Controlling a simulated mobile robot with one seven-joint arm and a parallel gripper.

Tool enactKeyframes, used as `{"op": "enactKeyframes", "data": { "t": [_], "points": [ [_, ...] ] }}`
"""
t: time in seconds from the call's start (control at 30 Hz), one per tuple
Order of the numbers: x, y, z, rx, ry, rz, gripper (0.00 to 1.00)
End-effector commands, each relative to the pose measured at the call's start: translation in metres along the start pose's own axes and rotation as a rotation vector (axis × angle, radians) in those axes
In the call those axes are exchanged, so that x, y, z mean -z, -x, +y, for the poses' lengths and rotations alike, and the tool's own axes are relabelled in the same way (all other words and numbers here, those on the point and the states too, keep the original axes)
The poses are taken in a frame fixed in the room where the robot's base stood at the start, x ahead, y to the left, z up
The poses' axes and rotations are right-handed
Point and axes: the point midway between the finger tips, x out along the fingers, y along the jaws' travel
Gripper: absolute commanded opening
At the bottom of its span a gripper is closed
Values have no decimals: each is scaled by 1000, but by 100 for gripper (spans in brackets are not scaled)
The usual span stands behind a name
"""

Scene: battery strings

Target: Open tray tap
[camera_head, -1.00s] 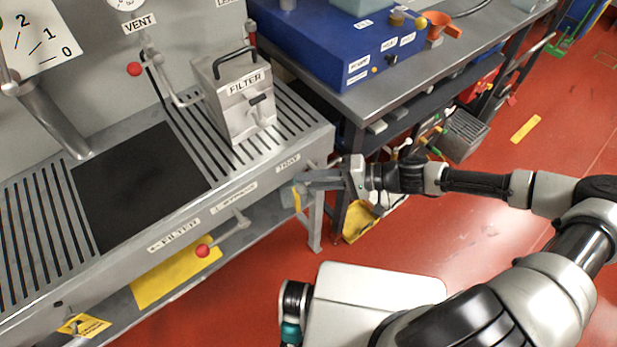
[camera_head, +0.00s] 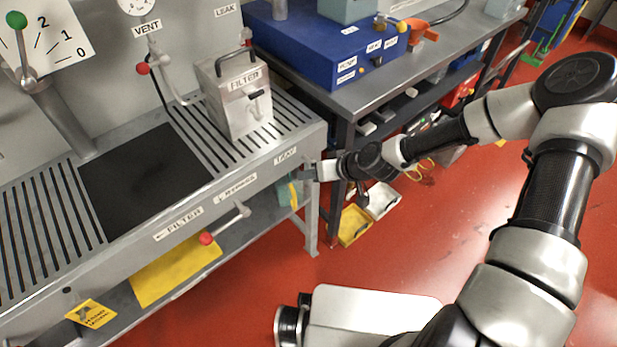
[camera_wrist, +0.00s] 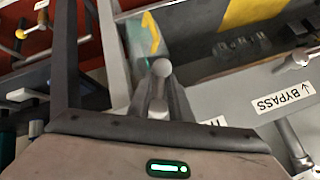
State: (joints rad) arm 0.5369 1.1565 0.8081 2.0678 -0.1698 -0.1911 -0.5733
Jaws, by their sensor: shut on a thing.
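The tray tap is at the right end of the grey bench's front, below the TRAY label (camera_head: 286,155). My gripper (camera_head: 309,172) is at this tap and covers most of it in the head view. In the wrist view, the tap's round-ended metal lever (camera_wrist: 161,68) stands between the dark fingers of my gripper (camera_wrist: 160,100), which are shut on it. The TRAY label is mostly hidden there by the gripper. How far the tap is turned cannot be told.
A red-knobbed lever (camera_head: 205,238) sticks out from the bench front, left of the tap. A steel FILTER box (camera_head: 236,98) stands on the slatted top. A blue unit (camera_head: 325,45) sits on the table behind. Yellow and white trays (camera_head: 354,224) lie below; red floor is open in front.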

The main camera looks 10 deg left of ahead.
Motion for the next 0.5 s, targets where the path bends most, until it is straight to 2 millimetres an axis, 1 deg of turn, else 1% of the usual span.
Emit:
{"op": "enactKeyframes", "data": {
  "t": [0.03, 0.3, 0.5],
  "points": [
    [-9, -2, -2, -22, 39, -12, 0],
    [-8, -4, 6, -163, 179, 30, 0],
    [-7, -3, 10, -232, 242, 48, 0]
  ]
}}
